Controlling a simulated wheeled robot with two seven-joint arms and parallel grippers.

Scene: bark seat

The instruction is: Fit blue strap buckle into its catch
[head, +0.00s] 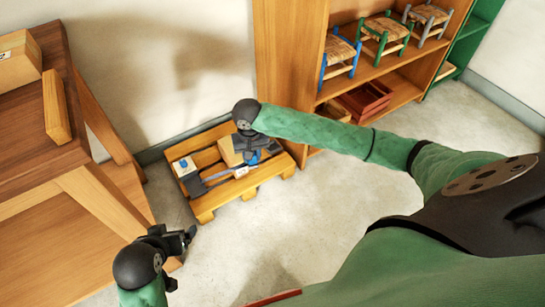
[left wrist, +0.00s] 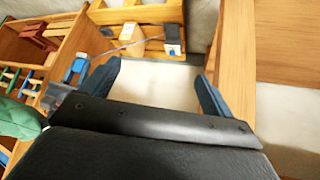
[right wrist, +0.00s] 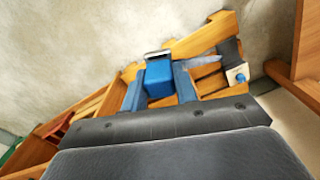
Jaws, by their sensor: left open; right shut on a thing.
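The blue strap buckle (right wrist: 158,78) sits between the two fingers of my right gripper (right wrist: 159,88), with a metal tongue at its far end. In the head view the buckle (head: 253,158) shows just under my right gripper (head: 247,152), over the pallet's right part; its exact height is unclear. The catch (head: 184,166), a white block with a blue top piece, is at the pallet's left end. It also shows in the right wrist view (right wrist: 238,74) and left wrist view (left wrist: 172,49). My left gripper (head: 188,238) is open and empty, in front of the pallet's left side.
The wooden pallet (head: 205,213) stands on the floor by the wall, with a tan box (head: 230,150) and dark strap (head: 214,177) on it. A wooden bench (head: 100,200) is at left. A shelf (head: 390,75) with small stools is at back right. The floor in front is clear.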

